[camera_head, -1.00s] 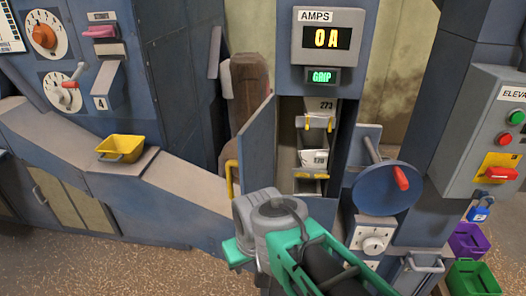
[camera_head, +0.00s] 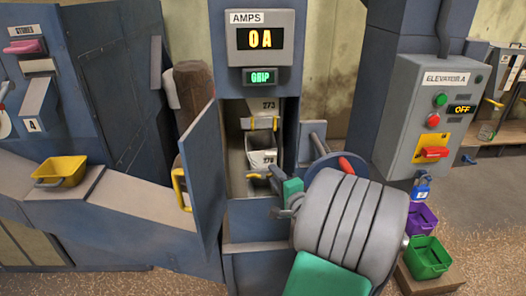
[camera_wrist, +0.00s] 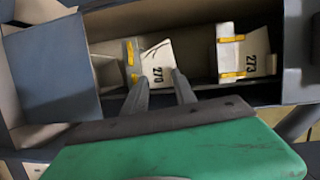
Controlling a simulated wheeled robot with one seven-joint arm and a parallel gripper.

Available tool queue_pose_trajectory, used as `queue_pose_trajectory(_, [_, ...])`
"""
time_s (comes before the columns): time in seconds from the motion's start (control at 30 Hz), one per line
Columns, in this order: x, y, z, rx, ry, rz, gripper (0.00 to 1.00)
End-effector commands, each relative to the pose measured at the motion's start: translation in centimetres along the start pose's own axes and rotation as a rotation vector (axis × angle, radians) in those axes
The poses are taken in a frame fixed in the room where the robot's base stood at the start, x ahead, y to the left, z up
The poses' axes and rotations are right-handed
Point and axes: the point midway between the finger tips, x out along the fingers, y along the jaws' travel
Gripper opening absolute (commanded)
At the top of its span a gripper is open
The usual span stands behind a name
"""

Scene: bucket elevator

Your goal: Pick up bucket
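A pale bucket labelled 270 (camera_wrist: 158,62) with yellow strips sits inside the open elevator shaft. It also shows in the head view (camera_head: 262,158), below a second bucket labelled 273 (camera_head: 262,118). The 273 bucket (camera_wrist: 232,55) is at the right in the wrist view. My gripper (camera_wrist: 160,78) points into the shaft, its two fingers apart, with their tips at the near edge of the 270 bucket. I cannot tell whether they touch it. In the head view my wrist partly hides the shaft's lower right.
The shaft's blue door (camera_head: 203,175) stands open at the left. A blue disc with a red handle (camera_head: 346,165) is at the right. A yellow bin (camera_head: 62,171) sits on the left ledge. A purple bin (camera_head: 420,218) and a green bin (camera_head: 428,258) stand at right.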

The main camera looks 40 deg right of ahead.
Motion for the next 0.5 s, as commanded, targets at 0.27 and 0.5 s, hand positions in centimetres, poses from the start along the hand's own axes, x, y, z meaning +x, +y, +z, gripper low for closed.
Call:
queue_pose_trajectory(0.27, [2.3,-2.0,-1.9,0.076,0.054,-0.078,0.33])
queue_pose_trajectory(0.5, [6.4,-2.3,-2.4,0.074,0.053,-0.077,0.33])
